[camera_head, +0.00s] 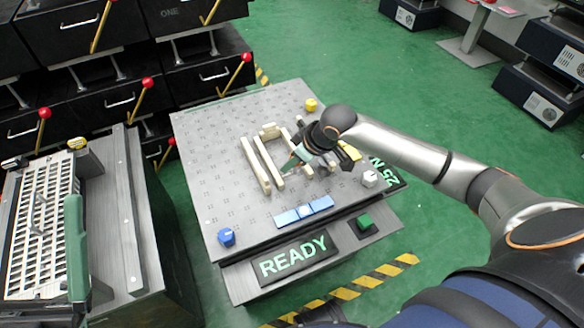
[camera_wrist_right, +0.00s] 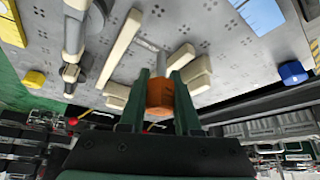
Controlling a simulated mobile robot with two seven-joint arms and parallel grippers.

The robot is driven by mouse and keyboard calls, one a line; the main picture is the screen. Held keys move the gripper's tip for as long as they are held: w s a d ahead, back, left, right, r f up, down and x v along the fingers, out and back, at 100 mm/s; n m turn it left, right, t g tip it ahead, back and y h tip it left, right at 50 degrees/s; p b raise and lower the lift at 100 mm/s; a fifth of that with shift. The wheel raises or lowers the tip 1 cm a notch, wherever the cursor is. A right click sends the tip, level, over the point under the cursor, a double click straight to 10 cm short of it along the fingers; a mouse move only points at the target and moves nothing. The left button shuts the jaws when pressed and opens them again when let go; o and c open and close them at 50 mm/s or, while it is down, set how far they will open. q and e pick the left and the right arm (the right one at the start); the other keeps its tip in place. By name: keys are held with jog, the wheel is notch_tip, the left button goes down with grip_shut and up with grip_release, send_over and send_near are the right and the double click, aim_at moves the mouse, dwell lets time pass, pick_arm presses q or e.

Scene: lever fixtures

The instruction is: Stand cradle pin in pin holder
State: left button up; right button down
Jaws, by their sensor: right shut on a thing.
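My right gripper (camera_head: 302,156) is low over the cream bars on the grey worktable. In the right wrist view its two dark green fingers (camera_wrist_right: 160,98) are shut on an orange-brown cylinder (camera_wrist_right: 160,93) with a grey shaft (camera_wrist_right: 162,64) pointing away from the wrist; this looks like the cradle pin. Long cream bars (camera_head: 256,164) and shorter cream blocks (camera_wrist_right: 194,76) lie close around it. Whether the shaft touches anything is unclear. I cannot tell which piece is the pin holder. My left gripper is not in view.
The worktable (camera_head: 207,187) also carries a blue strip (camera_head: 305,212), a blue knob (camera_head: 226,237), a yellow cylinder (camera_head: 311,104) and a white block (camera_head: 370,178). A READY sign (camera_head: 293,258) is at its front. A bench with a green handle (camera_head: 75,245) stands left, black drawers behind.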

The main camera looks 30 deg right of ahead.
jog(key=shift+f, duration=0.35)
jog(key=shift+f, duration=0.15)
jog(key=shift+f+p, duration=0.3)
jog(key=shift+f, duration=0.15)
jog(key=c, duration=0.6)
grip_release()
